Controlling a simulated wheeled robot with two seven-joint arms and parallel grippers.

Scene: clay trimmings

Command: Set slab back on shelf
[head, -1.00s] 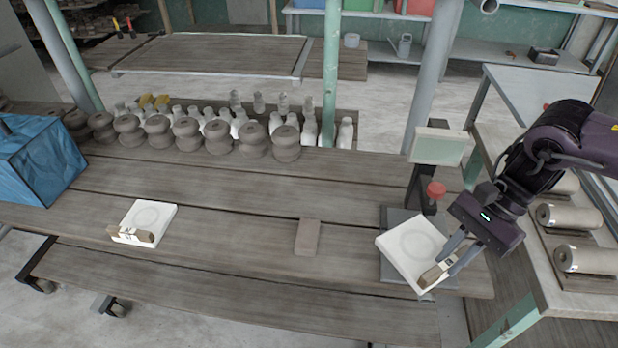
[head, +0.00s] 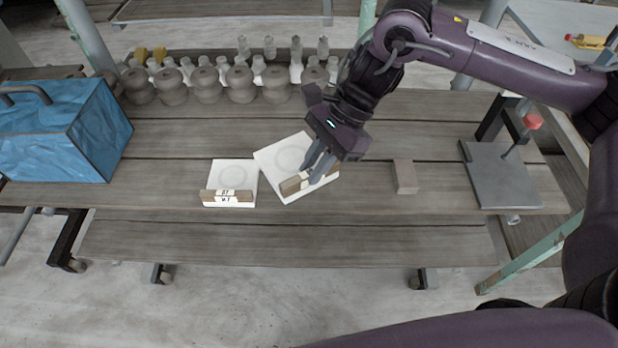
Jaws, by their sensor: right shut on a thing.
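A white square slab (head: 281,157) with a faint ring on it and a brown wooden block (head: 291,186) along its front edge is in my right gripper (head: 311,180). The fingers are shut on the wooden block. The slab is turned at an angle over the plank shelf (head: 340,220); I cannot tell whether it touches the boards. A second white slab (head: 234,173), with a labelled wooden block (head: 228,198) at its front, lies squarely on the shelf just left of it. The two slabs are very close together. My left gripper is not in view.
A blue crumpled-looking box (head: 75,140) stands at the left. Several grey spool-shaped pieces (head: 207,86) line the back. A small brown block (head: 404,176) lies right of the gripper, and a grey scale plate (head: 510,180) is farther right. Bare boards lie between them.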

